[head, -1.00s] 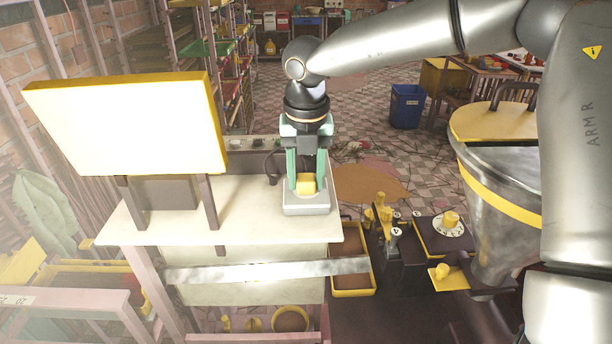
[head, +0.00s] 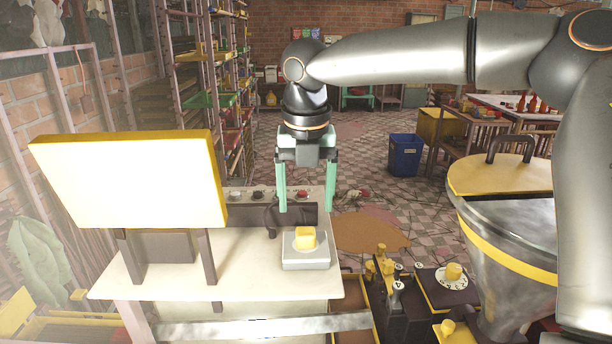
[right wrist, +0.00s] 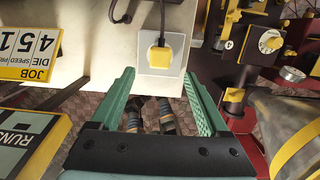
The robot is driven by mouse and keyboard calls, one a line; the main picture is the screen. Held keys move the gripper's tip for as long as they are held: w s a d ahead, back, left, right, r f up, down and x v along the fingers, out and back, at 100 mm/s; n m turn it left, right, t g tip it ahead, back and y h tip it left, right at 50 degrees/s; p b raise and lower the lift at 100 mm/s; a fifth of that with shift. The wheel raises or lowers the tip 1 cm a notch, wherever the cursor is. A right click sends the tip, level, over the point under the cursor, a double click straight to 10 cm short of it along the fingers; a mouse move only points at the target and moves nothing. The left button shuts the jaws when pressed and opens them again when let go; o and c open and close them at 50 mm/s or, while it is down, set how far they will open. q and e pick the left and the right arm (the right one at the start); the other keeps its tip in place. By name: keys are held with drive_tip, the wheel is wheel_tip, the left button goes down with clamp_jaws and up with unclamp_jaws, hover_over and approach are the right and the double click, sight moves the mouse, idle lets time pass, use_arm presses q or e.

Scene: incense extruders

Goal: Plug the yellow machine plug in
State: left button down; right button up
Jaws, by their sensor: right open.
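The yellow plug (head: 305,237) sits upright on the pale grey socket block (head: 306,262) at the right end of the cream table. It also shows in the right wrist view (right wrist: 160,54), with a dark cable running from it. The plug appears seated on the block; how deep its pins go is hidden. My right gripper (head: 306,208) is open and empty, its green fingers apart and clear of the plug. In the right wrist view the plug lies beyond the gap between the fingertips (right wrist: 158,74). My left gripper is not in view.
A yellow-edged panel (head: 130,185) stands on the left of the cream table (head: 240,290). A dark control strip with knobs (head: 270,195) runs behind the socket. A machine with a yellow dial (head: 454,271) and a metal hopper (head: 510,240) stand at right.

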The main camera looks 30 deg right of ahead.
drive_tip(key=r, duration=0.5)
drive_tip(key=shift+s+a, duration=0.15)
drive_tip(key=shift+s, duration=0.1)
